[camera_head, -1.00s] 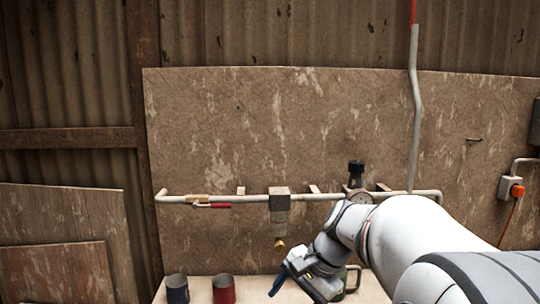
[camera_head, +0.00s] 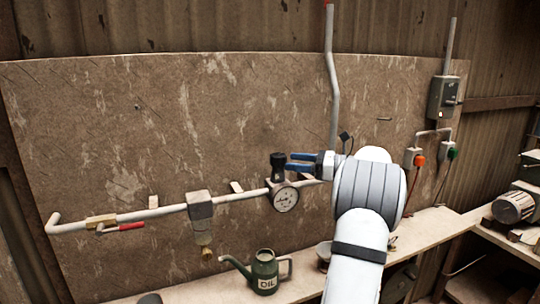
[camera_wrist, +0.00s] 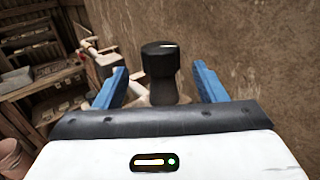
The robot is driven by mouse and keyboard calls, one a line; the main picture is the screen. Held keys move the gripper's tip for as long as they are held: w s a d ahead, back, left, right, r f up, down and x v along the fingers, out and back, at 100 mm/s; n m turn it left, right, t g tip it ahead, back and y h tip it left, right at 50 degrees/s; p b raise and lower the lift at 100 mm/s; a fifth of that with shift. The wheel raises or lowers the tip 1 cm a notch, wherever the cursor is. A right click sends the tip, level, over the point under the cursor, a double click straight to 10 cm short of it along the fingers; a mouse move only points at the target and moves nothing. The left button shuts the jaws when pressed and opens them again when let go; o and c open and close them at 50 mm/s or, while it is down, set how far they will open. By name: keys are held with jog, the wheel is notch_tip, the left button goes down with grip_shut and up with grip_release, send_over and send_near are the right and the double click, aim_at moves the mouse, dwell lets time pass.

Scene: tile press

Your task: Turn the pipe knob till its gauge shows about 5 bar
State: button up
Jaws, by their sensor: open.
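The pipe knob (camera_head: 278,160) is a black cap on a black neck, standing up from the wall pipe. Just below it is the round white gauge (camera_head: 285,198); its needle is too small to read. My gripper (camera_head: 290,163) has blue fingers and points left at the knob, its tips just right of it or beside it in the head view. In the wrist view the knob (camera_wrist: 160,60) stands straight ahead, between the two open fingers (camera_wrist: 160,85) in the picture. I cannot tell whether the fingers touch it. The gauge is not visible in the wrist view.
The pipe (camera_head: 160,212) runs along the board, with a red-handled valve (camera_head: 125,227) and a filter (camera_head: 201,207) left of the gauge. A green oil can (camera_head: 265,272) stands on the bench below. Switch boxes (camera_head: 444,97) hang at right.

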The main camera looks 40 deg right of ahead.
aim_at(272, 159)
jog(key=p+x, duration=0.2)
jog(key=x, duration=0.6)
jog(key=shift+c, duration=0.4)
jog(key=c, duration=0.9)
